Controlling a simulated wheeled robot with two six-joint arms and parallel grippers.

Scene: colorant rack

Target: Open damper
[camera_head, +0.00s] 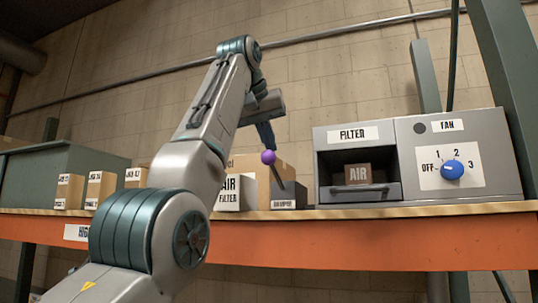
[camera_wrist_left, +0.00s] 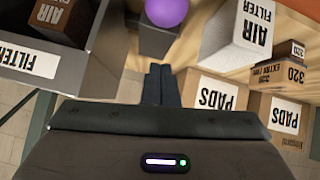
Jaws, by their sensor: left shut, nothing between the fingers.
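The damper (camera_head: 289,197) is a small dark grey box on the shelf, with a thin lever leaning up and left to a purple ball knob (camera_head: 268,157). My left gripper (camera_head: 269,142) is shut and empty, with its fingers pointing down close to the knob. In the left wrist view, the shut fingers (camera_wrist_left: 160,84) point toward the damper box (camera_wrist_left: 157,42). The purple knob (camera_wrist_left: 166,10) is cut off by the top edge there. I cannot tell whether the fingers touch the knob. My right gripper is not in view.
To the right stand the filter unit (camera_head: 328,162), holding an AIR box (camera_head: 357,173), and the fan panel (camera_head: 490,150) with a blue dial (camera_head: 452,170). An air filter box (camera_head: 229,195) stands left of the damper. PADS boxes (camera_wrist_left: 212,90) show in the wrist view.

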